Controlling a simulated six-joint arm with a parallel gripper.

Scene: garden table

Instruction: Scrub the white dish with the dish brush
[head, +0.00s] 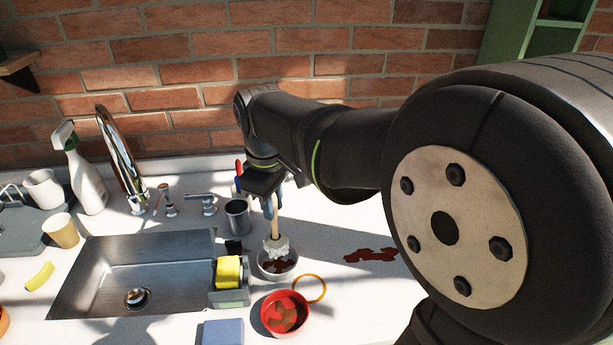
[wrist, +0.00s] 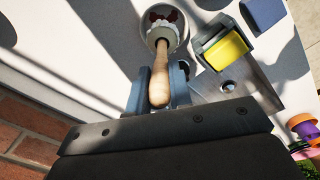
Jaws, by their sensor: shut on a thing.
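My gripper (head: 267,192) is shut on the wooden handle of the dish brush (head: 274,215). The brush points down, and its pale bristle head is in or just over the white dish (head: 291,273). Brown stains show inside the dish. In the wrist view the brush handle (wrist: 161,76) runs from between the jaws (wrist: 158,88) to the dish (wrist: 182,26), with the bristles over its near part. Whether the bristles press on the dish floor is hard to tell.
A red bowl (head: 285,313) with brown stains stands just in front of the dish. A caddy with a yellow sponge (head: 228,270) is left of it, beside the sink (head: 92,270). A metal cup (head: 238,217) stands behind.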

